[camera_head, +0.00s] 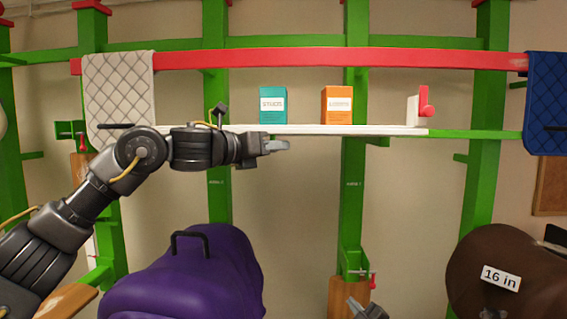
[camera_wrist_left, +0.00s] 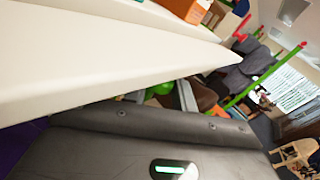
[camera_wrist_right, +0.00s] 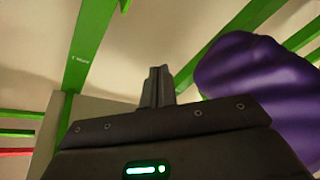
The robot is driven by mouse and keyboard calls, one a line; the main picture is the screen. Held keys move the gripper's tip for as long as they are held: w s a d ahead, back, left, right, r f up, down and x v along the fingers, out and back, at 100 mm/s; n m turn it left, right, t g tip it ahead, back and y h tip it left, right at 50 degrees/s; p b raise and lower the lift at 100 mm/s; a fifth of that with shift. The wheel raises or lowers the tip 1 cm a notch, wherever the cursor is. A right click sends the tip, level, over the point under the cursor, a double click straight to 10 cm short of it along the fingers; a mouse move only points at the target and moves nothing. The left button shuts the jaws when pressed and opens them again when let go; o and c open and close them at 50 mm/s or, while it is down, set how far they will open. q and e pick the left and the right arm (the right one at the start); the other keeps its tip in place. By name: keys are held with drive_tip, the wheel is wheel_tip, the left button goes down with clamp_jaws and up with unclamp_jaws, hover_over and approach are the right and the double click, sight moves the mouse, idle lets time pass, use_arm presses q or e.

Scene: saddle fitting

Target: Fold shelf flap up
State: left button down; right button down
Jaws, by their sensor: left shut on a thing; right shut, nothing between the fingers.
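The white shelf flap (camera_head: 340,130) shows nearly edge-on, lying level beneath the red rail, with two boxes standing on it. In the left wrist view its white board (camera_wrist_left: 90,55) fills the upper left. My left gripper (camera_head: 277,147) is at the flap's front edge, shut on it; the grip itself is partly hidden behind the board in the left wrist view (camera_wrist_left: 185,95). My right gripper (camera_head: 365,309) is low at the bottom edge of the head view, away from the flap. Its fingers are together and empty in the right wrist view (camera_wrist_right: 158,85).
A teal box (camera_head: 273,105) and an orange box (camera_head: 337,105) stand on the flap. A white upright end piece with a red knob (camera_head: 425,102) is at the right. A purple covered saddle (camera_head: 190,275) and a brown saddle (camera_head: 510,270) stand below. Green posts (camera_head: 352,200) stand behind.

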use_arm(q)
drive_tip(key=shift+r, duration=0.15)
use_arm(e)
drive_tip(key=s+a+r+n+g+y, duration=0.1)
drive_tip(key=a+r+n+y, duration=0.4)
drive_tip(key=r, duration=0.6)
drive_tip(key=s+a+r+n+y, duration=0.1)
drive_tip(key=r+n+y, duration=0.3)
drive_tip(key=r+n, duration=0.45)
drive_tip(key=s+a+r+n+g+y, duration=0.1)
drive_tip(key=s+a+r+n+y, duration=0.2)
drive_tip(key=r, duration=0.9)
drive_tip(key=s+a+r+n+g+y, duration=0.2)
drive_tip(key=s+n+g+y, duration=0.2)
drive_tip(key=n, duration=0.6)
drive_tip(key=s+a+r+n+g+y, duration=0.2)
drive_tip(key=s+r+n+g+y, duration=0.1)
drive_tip(key=n+g, duration=0.6)
drive_tip(key=shift+s+a+n+y, duration=0.35)
drive_tip(key=shift+s+n+y, duration=0.25)
drive_tip(key=shift+s+n, duration=0.45)
drive_tip(key=shift+w+a+r, duration=0.1)
drive_tip(key=shift+w, duration=0.05)
